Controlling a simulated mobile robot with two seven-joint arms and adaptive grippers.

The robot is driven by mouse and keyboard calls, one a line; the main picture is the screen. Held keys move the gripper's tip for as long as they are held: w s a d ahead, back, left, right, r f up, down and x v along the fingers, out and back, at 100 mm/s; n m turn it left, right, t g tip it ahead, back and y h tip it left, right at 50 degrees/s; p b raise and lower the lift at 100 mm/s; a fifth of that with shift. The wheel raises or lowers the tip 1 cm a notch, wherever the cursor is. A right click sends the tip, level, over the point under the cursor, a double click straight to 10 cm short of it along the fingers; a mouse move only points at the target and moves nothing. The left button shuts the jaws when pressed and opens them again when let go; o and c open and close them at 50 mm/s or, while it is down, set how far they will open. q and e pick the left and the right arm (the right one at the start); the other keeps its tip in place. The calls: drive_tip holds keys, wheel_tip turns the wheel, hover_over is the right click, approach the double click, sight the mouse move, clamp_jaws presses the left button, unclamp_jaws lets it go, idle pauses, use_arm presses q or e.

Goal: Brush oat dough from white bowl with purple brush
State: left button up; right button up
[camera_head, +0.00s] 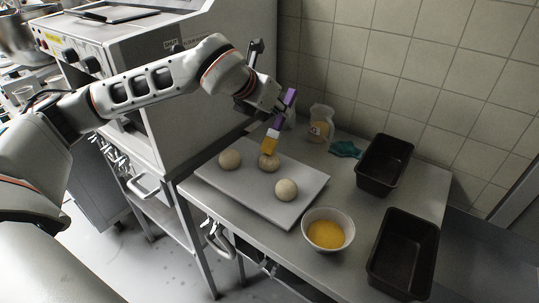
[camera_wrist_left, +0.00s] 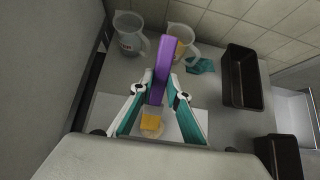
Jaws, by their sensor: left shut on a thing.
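My left gripper (camera_head: 272,108) is shut on the purple brush (camera_head: 289,97) and holds it tilted, bristles down. The brush's yellow bristles are at the top of the middle dough ball (camera_head: 269,163) and seem to touch it. In the left wrist view the gripper (camera_wrist_left: 161,93) grips the purple handle (camera_wrist_left: 163,60), with the bristles over the dough (camera_wrist_left: 153,133). Two more dough balls lie on the board, one at left (camera_head: 229,159) and one in front (camera_head: 286,190). I cannot tell for sure which is oat. The white bowl (camera_head: 306,228) holds yellow liquid. My right gripper is not in view.
The dough lies on a pale board (camera_head: 250,191) on the grey table. Two dark loaf tins (camera_head: 407,225) (camera_head: 379,187) stand at right. A teal cloth (camera_head: 345,149) and clear jugs (camera_head: 321,122) are at the back. A large machine stands at left.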

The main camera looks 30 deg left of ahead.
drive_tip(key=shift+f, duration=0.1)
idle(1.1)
use_arm(q)
drive_tip(key=shift+r+p, duration=1.6)
drive_tip(key=shift+r, duration=1.5)
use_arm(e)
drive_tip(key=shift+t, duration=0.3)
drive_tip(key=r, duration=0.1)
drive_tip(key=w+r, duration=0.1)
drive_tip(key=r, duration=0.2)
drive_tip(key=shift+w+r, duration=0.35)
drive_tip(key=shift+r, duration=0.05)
use_arm(q)
drive_tip(key=shift+f, duration=0.2)
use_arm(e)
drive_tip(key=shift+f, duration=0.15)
